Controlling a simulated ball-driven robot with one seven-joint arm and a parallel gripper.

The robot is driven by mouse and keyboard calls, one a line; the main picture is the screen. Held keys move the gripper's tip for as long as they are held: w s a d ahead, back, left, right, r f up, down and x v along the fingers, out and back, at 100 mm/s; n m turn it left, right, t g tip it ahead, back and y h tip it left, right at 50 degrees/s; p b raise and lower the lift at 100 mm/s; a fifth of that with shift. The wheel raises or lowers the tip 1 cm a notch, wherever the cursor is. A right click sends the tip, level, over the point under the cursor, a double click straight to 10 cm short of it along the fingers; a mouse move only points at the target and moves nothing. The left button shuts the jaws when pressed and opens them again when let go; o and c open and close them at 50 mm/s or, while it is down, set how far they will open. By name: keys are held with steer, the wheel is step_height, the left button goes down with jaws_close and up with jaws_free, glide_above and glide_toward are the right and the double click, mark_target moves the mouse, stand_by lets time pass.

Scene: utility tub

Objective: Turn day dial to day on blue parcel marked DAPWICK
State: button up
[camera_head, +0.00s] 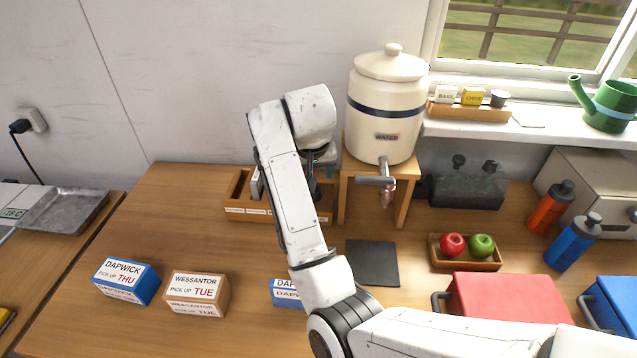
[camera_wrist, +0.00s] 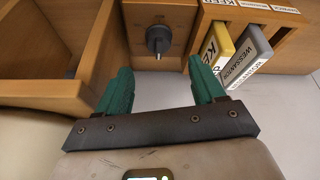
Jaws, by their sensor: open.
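A blue parcel (camera_head: 125,282) marked DAPWICK, PICK UP THU, sits on the bench at lower left in the head view. A second blue box (camera_head: 286,290), also with DAPWICK lettering, is partly hidden by my arm. In the wrist view a dark round dial (camera_wrist: 158,40) sits on a wooden panel; its setting and any day marks are not readable. My gripper (camera_wrist: 162,84) is open and empty, its green fingers on either side below the dial and apart from it. In the head view my arm mostly hides the gripper and the dial.
A wooden rack (camera_head: 236,207) holds a yellow tag (camera_wrist: 217,50) and a grey tag (camera_wrist: 250,52) right of the dial. An open wooden compartment (camera_wrist: 75,85) lies left. A water crock (camera_head: 385,115) on a stand is close to my wrist. A WESSANTOR parcel (camera_head: 196,293) reads TUE.

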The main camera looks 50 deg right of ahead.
steer(key=p+x, duration=0.1)
steer(key=x, duration=0.7)
steer(key=shift+d+f, duration=0.1)
steer(key=shift+f, duration=0.3)
steer(key=c, duration=1)
